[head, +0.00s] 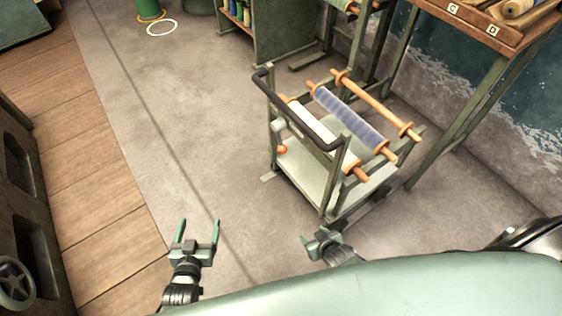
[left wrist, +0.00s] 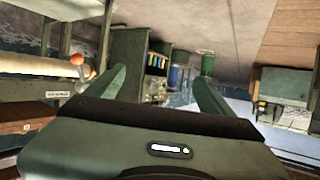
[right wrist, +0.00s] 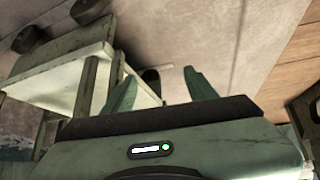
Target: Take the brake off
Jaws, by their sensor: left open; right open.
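A green-framed cart (head: 340,204) with a pale lower deck stands right of centre in the head view. An orange ball knob (head: 281,149) sits on its left side, below the dark push handle (head: 291,112). The knob also shows in the left wrist view (left wrist: 77,59), on a pale lever beside a small label. My left gripper (head: 198,232) is open and empty, to the left of the cart and nearer to me. My right gripper (head: 322,238) is open and empty, just in front of the cart's near end. Whether the brake is on cannot be told.
The cart carries several rollers, one wound with blue cloth (head: 347,117). A workbench (head: 485,32) stands behind right, by a wall with water showing. A green shelf (head: 278,30) stands behind. Concrete floor (head: 190,120) left of the cart is clear; wooden planks (head: 90,180) lie further left.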

